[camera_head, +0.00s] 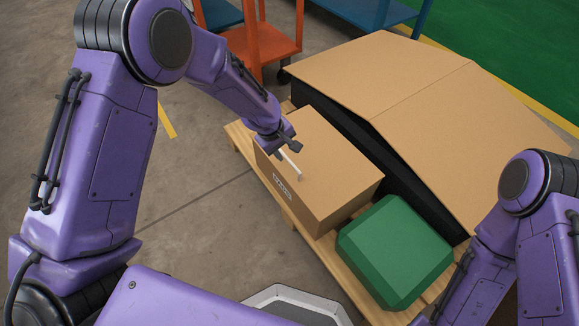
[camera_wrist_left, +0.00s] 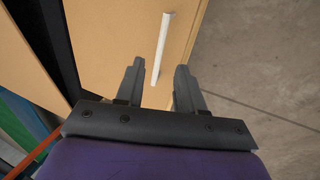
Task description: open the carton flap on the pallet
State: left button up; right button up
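A brown carton (camera_head: 318,168) with a pale label on its near side sits on the wooden pallet (camera_head: 355,278). Its top panel is flat and looks closed. A thin white strip (camera_head: 291,164), like a handle, is on that panel. My left gripper (camera_head: 284,143) is just above the panel at the strip's far end. In the left wrist view, my gripper (camera_wrist_left: 160,68) is open, and the white strip (camera_wrist_left: 161,48) runs between its fingers. I cannot tell whether they touch it. My right arm is at the lower right; its gripper is outside the frame.
A larger dark-sided box with a creased brown top (camera_head: 430,85) stands directly behind the carton. A green block (camera_head: 393,250) with cut corners sits to its right. An orange cart (camera_head: 262,42) and a blue frame (camera_head: 372,12) stand at the back. Concrete floor is clear left of the pallet.

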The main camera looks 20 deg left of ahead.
aim_at(292, 163)
pick_arm(q)
jog(key=b+x, duration=0.2)
jog(key=x, duration=0.5)
jog(key=shift+f, duration=0.35)
grip_shut()
jog(key=shift+w, duration=0.1)
dwell(0.8)
